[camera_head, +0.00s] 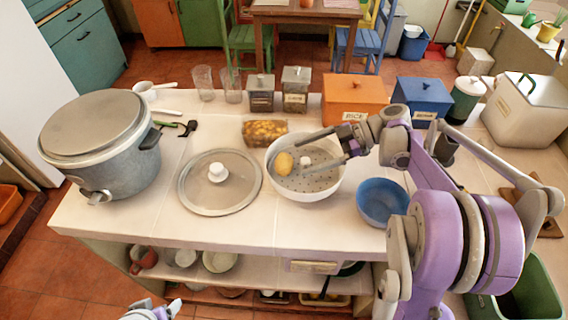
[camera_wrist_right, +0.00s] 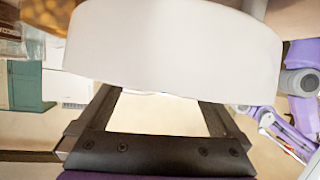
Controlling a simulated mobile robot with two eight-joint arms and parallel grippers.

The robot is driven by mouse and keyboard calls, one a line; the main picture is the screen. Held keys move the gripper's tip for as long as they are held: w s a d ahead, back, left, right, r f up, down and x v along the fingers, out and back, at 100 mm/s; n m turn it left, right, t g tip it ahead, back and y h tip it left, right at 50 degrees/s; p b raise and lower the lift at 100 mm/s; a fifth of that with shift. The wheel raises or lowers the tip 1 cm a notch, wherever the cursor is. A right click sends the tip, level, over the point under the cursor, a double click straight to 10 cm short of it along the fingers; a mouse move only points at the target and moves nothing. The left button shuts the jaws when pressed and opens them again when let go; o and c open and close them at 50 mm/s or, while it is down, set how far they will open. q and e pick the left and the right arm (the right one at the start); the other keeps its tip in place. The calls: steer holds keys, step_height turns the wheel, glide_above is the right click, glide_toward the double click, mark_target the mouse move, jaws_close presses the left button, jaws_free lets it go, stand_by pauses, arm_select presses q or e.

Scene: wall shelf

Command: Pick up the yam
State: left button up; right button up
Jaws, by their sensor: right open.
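The yam (camera_head: 284,163) is a small yellow-brown lump in the white bowl (camera_head: 285,193), which has a grey perforated inside and a small pale knob. My right gripper (camera_head: 309,157) is open over the bowl, its fingers pointing left toward the yam, with a gap to it. In the right wrist view, the bowl's white wall (camera_wrist_right: 175,50) fills the top and hides the fingertips of my gripper; the yam does not show there. A part of my left gripper (camera_head: 152,312) shows at the bottom edge of the head view; its jaws are unclear.
A large grey cooker (camera_head: 105,150) and a round lid (camera_head: 205,195) lie left of the bowl. A blue bowl (camera_head: 382,203) stands close at its right. Behind are a packet (camera_head: 264,132), an orange box (camera_head: 352,100) and a blue box (camera_head: 421,98). The front left counter is clear.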

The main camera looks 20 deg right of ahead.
mark_target(292, 161)
steer(key=x, duration=0.5)
steer(key=c, duration=1.2)
